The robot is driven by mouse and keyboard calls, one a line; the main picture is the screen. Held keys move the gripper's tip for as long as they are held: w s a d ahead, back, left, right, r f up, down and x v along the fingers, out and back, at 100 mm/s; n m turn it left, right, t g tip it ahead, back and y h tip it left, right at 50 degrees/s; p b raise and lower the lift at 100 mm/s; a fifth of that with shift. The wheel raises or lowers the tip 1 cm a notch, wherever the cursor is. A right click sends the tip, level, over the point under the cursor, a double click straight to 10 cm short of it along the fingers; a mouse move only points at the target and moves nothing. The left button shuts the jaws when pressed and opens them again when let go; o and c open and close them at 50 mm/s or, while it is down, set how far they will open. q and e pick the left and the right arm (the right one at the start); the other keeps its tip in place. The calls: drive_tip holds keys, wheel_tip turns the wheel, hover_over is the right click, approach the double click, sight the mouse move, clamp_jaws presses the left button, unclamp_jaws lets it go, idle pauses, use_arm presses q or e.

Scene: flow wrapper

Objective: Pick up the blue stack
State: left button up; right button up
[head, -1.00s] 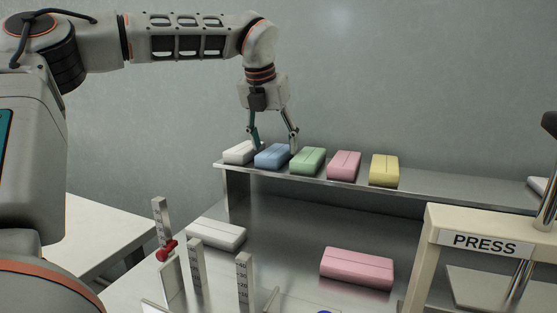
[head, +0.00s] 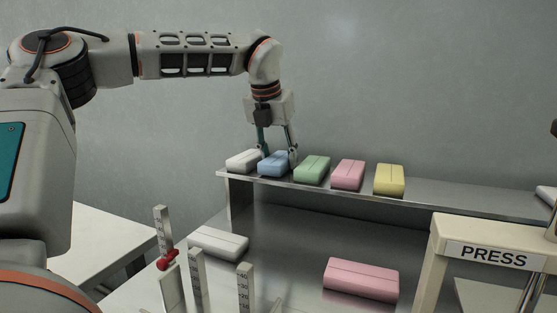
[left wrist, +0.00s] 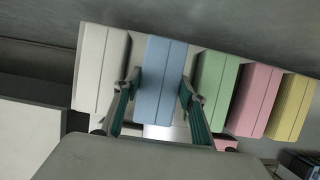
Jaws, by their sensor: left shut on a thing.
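The blue stack (head: 273,164) lies on the raised metal shelf, between a white stack on its left and a green stack on its right. My left gripper (head: 277,158) reaches down over it from above, one finger on each side, and is shut on it. In the left wrist view the blue stack (left wrist: 163,80) sits between the two fingers (left wrist: 160,88), with its centre seam running between them. The blue stack appears still at shelf height. My right gripper is not in view.
On the shelf (head: 420,199) stand close neighbours: the white stack (head: 243,161), the green stack (head: 312,170), a pink stack (head: 348,174) and a yellow stack (head: 389,180). Below lie another white stack (head: 218,242) and a larger pink one (head: 361,279). The press (head: 487,255) stands at right.

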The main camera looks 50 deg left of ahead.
use_arm(q)
wheel_tip(320, 180, up, 9)
drive_tip(key=shift+s+f+p, duration=0.1)
drive_tip(key=shift+p, duration=0.7)
wheel_tip(320, 180, up, 10)
drive_tip(key=f+p, duration=0.1)
drive_tip(key=p, duration=0.1)
hover_over(278, 157)
drive_tip(key=shift+d+r+p, duration=0.2)
drive_tip(key=shift+r+p, duration=0.1)
drive_tip(key=shift+r, duration=0.6)
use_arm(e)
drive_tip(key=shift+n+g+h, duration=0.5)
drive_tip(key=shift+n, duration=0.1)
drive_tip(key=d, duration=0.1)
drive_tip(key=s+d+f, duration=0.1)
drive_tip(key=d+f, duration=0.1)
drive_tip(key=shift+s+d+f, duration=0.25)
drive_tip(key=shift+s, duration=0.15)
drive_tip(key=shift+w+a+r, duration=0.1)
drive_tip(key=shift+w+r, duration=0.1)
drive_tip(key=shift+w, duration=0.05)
